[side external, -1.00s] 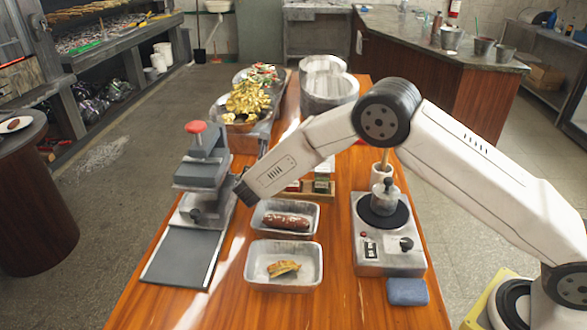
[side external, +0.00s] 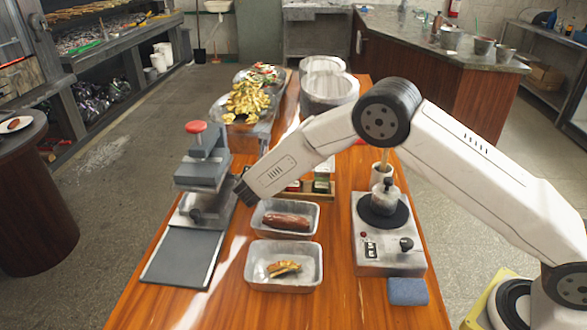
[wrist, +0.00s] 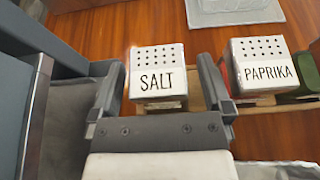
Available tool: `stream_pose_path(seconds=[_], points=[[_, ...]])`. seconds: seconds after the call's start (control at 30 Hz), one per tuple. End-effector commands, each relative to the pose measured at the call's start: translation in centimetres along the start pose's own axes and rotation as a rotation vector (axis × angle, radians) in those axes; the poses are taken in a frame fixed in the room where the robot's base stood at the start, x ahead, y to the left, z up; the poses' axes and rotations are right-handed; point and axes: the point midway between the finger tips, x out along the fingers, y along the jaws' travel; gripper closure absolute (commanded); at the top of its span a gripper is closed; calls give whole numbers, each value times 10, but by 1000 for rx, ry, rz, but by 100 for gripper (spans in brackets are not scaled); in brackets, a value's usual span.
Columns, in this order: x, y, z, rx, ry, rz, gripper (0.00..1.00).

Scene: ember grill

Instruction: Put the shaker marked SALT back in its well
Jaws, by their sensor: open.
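The shaker marked SALT (wrist: 157,80) is a white block with a dotted top, upright at the wooden rack (wrist: 250,101) in the wrist view. Its label faces me. My gripper (wrist: 159,64) is open, with one finger to the left of the SALT shaker and one to the right. A gap shows on the right side; the left finger is close to the shaker. I cannot tell whether the base is seated in a well. In the side view the arm hides the SALT shaker, and part of the rack (side external: 318,196) shows.
The white PAPRIKA shaker (wrist: 262,72) stands just right of my right finger, with a green item (wrist: 302,90) beyond it. In the side view a grey press (side external: 203,172) stands left of my wrist. Two metal trays (side external: 254,270) and a burner (side external: 390,262) are nearby.

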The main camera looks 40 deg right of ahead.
Motion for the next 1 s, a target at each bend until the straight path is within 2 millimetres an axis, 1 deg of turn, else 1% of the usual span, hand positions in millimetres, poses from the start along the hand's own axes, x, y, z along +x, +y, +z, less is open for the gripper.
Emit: stream_pose_path(seconds=[0.17, 0.27, 0.6, 0.7, 0.83, 1.0], points=[[-6, 0, 0, 0, 0, 1, 0], [-15, 1, 1, 0, 0, 1, 0], [-58, 1, 0, 0, 0, 3, 0], [-68, 1, 1, 1, -2, 2, 0], [-76, 0, 0, 0, 0, 1, 0], [-79, 0, 0, 1, 0, 0, 0]])
